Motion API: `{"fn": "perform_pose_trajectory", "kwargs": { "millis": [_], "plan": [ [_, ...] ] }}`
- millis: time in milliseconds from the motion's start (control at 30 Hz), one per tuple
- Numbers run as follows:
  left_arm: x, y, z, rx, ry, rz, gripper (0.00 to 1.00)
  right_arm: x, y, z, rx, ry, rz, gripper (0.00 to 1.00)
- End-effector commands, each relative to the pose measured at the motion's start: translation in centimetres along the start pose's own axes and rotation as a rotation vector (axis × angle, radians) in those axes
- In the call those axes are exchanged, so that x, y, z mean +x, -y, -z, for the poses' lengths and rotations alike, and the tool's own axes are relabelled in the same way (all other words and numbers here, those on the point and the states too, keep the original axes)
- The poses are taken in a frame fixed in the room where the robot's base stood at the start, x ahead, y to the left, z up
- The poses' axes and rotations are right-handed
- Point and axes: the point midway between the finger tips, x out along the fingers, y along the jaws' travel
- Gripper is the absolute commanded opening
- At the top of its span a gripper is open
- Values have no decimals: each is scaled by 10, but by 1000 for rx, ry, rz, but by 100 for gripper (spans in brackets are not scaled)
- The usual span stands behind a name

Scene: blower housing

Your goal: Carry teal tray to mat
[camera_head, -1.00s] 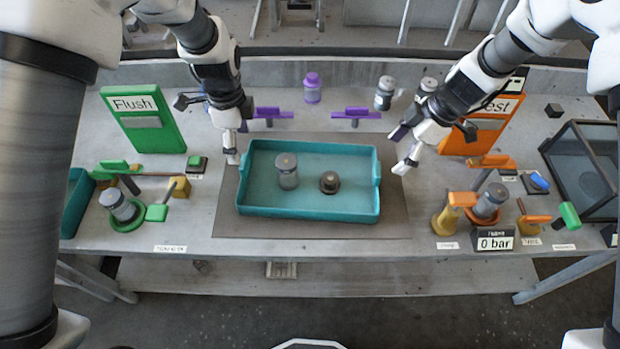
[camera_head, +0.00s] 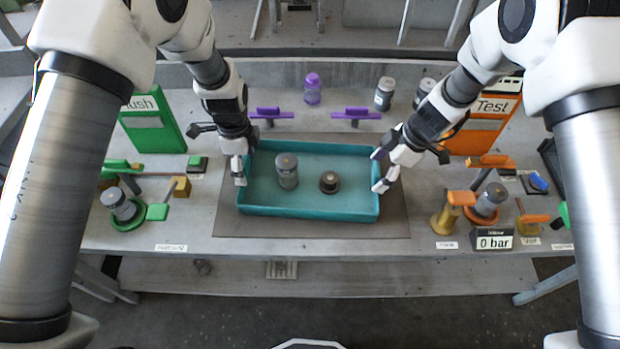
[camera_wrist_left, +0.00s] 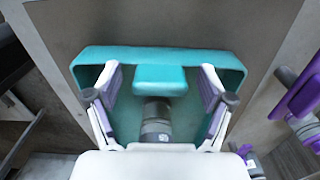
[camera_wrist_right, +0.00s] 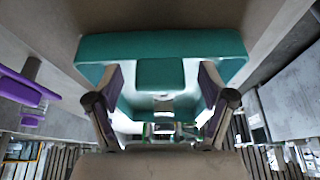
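The teal tray (camera_head: 310,212) sits on the grey-brown mat (camera_head: 395,222) in the middle of the bench. It holds a grey cylinder with a dark top (camera_head: 287,172) and a small dark round part (camera_head: 330,182). My left gripper (camera_head: 244,160) is at the tray's left end. In the left wrist view its open fingers (camera_wrist_left: 162,92) stand either side of the teal end tab (camera_wrist_left: 160,80), apart from it. My right gripper (camera_head: 380,170) is at the right end. In the right wrist view its open fingers (camera_wrist_right: 160,88) flank the other tab (camera_wrist_right: 160,73), with gaps.
A green Flush panel (camera_head: 152,125) stands at the left and an orange Test panel (camera_head: 485,125) at the right. Two purple handles (camera_head: 356,113) and several cylinders stand behind the tray. A 0 bar gauge (camera_head: 493,240) stands at front right. The bench in front of the mat is narrow.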

Motion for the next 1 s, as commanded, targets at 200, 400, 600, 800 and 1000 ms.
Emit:
{"fn": "perform_pose_trajectory", "kwargs": {
  "millis": [200, 400, 600, 800, 1000],
  "plan": [
    [0, 0, 0, 0, 0, 0, 3, 0, 0, 0, 0, 0, 0, 3],
    [1, -1, 0, -1, 0, -1, 3, 0, 0, 0, -1, 0, 0, 3],
    [-7, -1, 0, -1, 0, -2, 3, -8, 0, 3, -1, -1, -1, 3],
    [-35, 0, 0, 0, 0, -1, 3, -33, -1, 14, 0, -1, -1, 3],
    [-52, 0, 0, 1, 0, -2, 3, -49, -1, 20, 1, -1, -1, 3]
  ]
}}
